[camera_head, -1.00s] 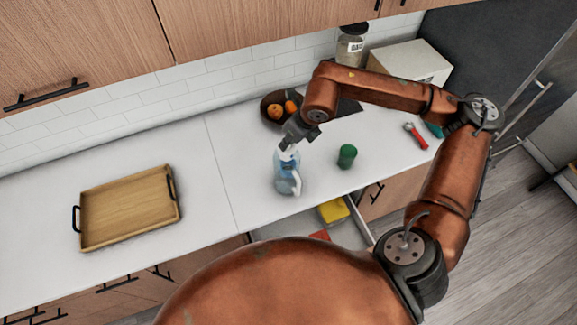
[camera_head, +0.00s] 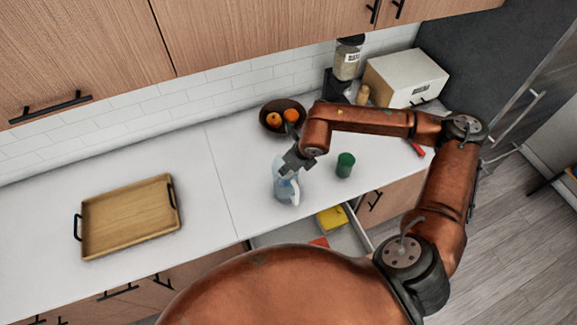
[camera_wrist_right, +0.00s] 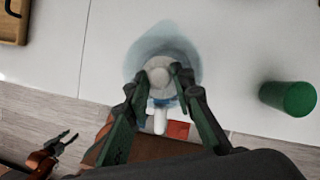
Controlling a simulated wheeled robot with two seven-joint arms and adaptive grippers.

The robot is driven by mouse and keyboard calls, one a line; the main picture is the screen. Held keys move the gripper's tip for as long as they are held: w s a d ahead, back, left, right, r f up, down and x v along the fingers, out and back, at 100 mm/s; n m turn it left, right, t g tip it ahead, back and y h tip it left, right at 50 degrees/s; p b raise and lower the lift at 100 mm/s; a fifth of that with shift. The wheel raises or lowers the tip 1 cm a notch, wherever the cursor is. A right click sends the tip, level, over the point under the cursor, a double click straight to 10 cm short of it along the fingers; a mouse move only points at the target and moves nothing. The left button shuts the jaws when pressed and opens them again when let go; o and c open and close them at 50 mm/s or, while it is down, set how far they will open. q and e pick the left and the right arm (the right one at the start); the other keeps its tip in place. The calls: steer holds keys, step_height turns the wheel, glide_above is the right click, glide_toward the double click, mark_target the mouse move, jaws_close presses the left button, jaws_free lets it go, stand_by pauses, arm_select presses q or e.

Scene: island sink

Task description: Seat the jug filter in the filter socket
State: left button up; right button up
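A translucent blue jug (camera_head: 287,190) with a pale handle stands upright on the counter near its front edge. My right gripper (camera_head: 292,165) is at the jug's top in the head view. In the right wrist view my right gripper (camera_wrist_right: 160,80) has its fingers closed around the white round jug filter (camera_wrist_right: 158,74), over the middle of the jug's mouth (camera_wrist_right: 190,52). The filter socket below is hidden, and I cannot tell how deep the filter sits. My left gripper (camera_wrist_right: 70,138) shows at the lower left of the right wrist view, low and away from the jug, open and empty.
A green cup (camera_head: 345,165) stands right of the jug. A bowl (camera_head: 270,122) with oranges is behind it. A wooden tray (camera_head: 130,215) lies left. An open drawer (camera_head: 355,235) with a yellow item (camera_head: 332,218) is below the jug. The counter between tray and jug is clear.

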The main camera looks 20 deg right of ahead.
steer(key=shift+o, duration=1.4)
steer(key=shift+p, duration=0.3)
steer(key=shift+r, duration=0.1)
steer(key=a+b+v, duration=0.1)
steer(key=b+v, duration=0.1)
steer(key=v, duration=0.5)
steer(key=shift+d+r+b, duration=0.15)
steer(key=shift+d+b, duration=0.2)
steer(key=shift+b, duration=0.05)
steer(key=shift+s, duration=0.1)
